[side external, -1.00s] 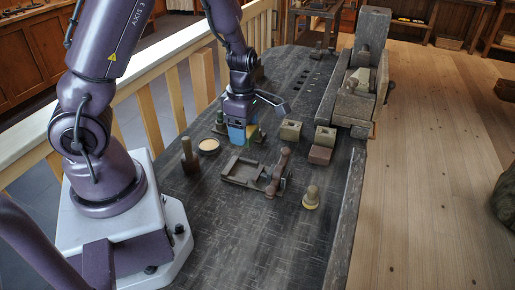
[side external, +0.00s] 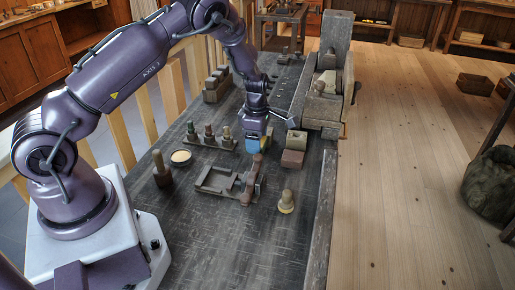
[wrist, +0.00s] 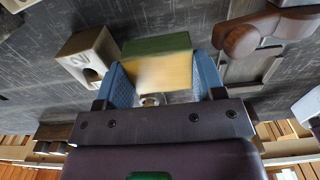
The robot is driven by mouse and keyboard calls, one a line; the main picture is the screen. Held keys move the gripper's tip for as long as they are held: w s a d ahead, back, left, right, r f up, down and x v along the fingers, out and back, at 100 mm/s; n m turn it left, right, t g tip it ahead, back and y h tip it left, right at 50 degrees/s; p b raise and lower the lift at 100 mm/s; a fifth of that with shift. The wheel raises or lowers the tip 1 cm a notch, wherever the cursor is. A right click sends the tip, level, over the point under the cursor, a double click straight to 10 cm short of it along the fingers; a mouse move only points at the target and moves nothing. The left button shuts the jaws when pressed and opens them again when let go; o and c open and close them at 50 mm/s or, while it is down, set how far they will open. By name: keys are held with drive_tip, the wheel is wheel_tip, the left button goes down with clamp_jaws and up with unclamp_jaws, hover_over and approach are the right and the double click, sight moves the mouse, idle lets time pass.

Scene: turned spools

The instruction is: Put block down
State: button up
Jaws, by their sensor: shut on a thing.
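My gripper (wrist: 163,82) has blue fingers and is shut on a block (wrist: 165,72) with a pale tan face and a green side. In the side external view my gripper (side external: 254,146) is low over the dark bench (side external: 215,240), beside the wooden tool. Its fingers hide most of the block there. I cannot tell whether the block touches the bench.
A pale block with a hole (side external: 296,141) stands right of my gripper, behind a reddish block (side external: 292,159); the pale one also shows in the wrist view (wrist: 97,45). A handled wooden tool (side external: 217,182), a spool (side external: 286,202), a round dish (side external: 181,157) and a peg rack (side external: 210,141) are near.

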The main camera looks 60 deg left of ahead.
drive_tip(key=shift+w+f, duration=0.2)
drive_tip(key=shift+f, duration=1.6)
drive_tip(key=shift+f, duration=0.15)
drive_tip(key=o, duration=0.6)
